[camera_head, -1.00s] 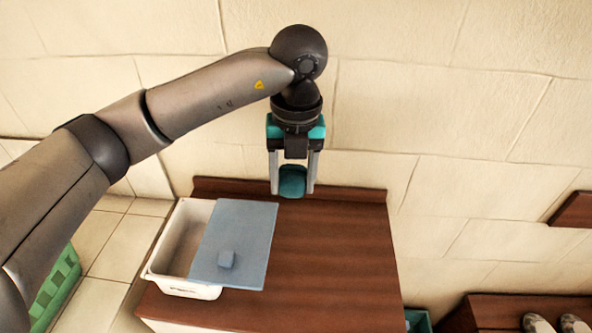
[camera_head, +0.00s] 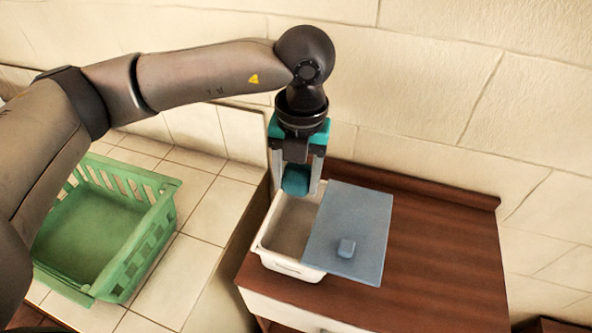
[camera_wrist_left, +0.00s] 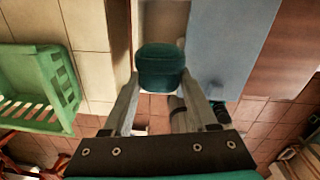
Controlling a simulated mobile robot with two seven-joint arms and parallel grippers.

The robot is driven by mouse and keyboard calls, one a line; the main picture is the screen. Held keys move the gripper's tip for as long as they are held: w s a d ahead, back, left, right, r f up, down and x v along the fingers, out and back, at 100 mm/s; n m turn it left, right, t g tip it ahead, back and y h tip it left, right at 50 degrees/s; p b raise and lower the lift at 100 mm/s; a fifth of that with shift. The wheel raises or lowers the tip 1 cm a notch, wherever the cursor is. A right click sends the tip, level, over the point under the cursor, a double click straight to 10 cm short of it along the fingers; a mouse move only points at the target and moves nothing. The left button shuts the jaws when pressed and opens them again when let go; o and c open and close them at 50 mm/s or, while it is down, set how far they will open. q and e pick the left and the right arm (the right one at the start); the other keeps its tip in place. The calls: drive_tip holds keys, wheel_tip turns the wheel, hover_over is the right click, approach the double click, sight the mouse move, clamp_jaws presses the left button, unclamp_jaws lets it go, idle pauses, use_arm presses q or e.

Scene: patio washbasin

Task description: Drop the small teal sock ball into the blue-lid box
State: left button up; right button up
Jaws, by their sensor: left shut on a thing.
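The small teal sock ball (camera_head: 296,180) is held between the fingers of my left gripper (camera_head: 297,188), which is shut on it. It also shows in the left wrist view (camera_wrist_left: 160,66) between the fingertips. The white box (camera_head: 291,268) stands on the brown cabinet top, with its blue lid (camera_head: 348,230) shifted to the right so the left part is open. In the head view the ball appears over the back end of this opening, above the box. The box's inside looks empty where it shows. My right gripper is out of view.
The brown cabinet top (camera_head: 434,254) is bare to the right of the lid. A stone wall (camera_head: 440,90) rises behind the cabinet.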

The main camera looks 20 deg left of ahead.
sight(295, 192)
use_arm(q)
drive_tip(key=shift+a+f+b, duration=0.1)
drive_tip(key=shift+f+b, duration=0.7)
drive_tip(key=shift+f, duration=1.15)
drive_tip(key=o, duration=1.4)
drive_tip(key=shift+r, duration=0.1)
drive_tip(key=r, duration=1.5)
drive_tip(key=shift+d+r, duration=0.1)
drive_tip(key=shift+d, duration=0.25)
